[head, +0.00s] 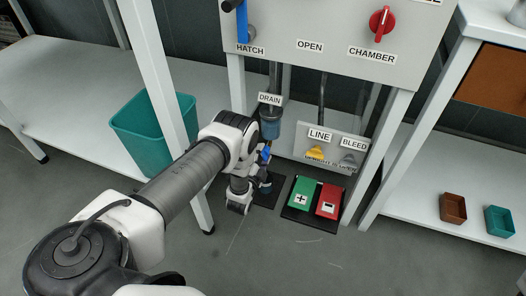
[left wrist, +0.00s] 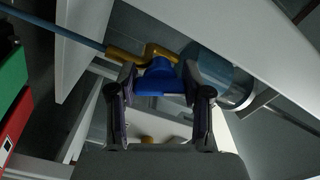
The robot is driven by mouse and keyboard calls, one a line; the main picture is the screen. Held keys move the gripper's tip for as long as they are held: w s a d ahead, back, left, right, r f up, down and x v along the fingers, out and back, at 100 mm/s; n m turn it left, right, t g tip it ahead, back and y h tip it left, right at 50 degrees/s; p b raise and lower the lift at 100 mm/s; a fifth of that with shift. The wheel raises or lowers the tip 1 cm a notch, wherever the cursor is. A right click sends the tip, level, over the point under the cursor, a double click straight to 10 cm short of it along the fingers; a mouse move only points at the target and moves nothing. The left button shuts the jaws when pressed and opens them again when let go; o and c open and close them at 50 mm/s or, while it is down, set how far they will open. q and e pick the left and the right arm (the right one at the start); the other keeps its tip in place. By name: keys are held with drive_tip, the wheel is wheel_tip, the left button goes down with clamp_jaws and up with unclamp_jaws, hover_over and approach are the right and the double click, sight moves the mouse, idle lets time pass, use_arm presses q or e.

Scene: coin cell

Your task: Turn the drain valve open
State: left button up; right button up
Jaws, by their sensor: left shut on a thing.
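The drain valve has a blue handle (left wrist: 158,84) on a yellow brass body (left wrist: 128,56), seen in the left wrist view. In the head view a bit of the blue handle (head: 266,153) shows below the DRAIN label (head: 270,99) and a blue bowl (head: 270,129). My left gripper (left wrist: 160,78) is shut on the blue handle, with one finger on each side of it. In the head view my left gripper (head: 263,160) is low under the panel, partly hidden by its own wrist. My right gripper is not in view.
The bowl shows close beside the handle in the left wrist view (left wrist: 222,76). A LINE and BLEED plate (head: 337,138), green pedal (head: 303,193) and red pedal (head: 328,201) are to the right. A teal bin (head: 150,130) and white frame leg (head: 160,75) stand left.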

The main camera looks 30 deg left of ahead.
use_arm(q)
drive_tip(key=m+p, duration=0.2)
drive_tip(key=m, duration=0.3)
drive_tip(key=shift+r, duration=0.1)
idle(0.4)
drive_tip(key=o, duration=1.2)
drive_tip(key=v, duration=1.2)
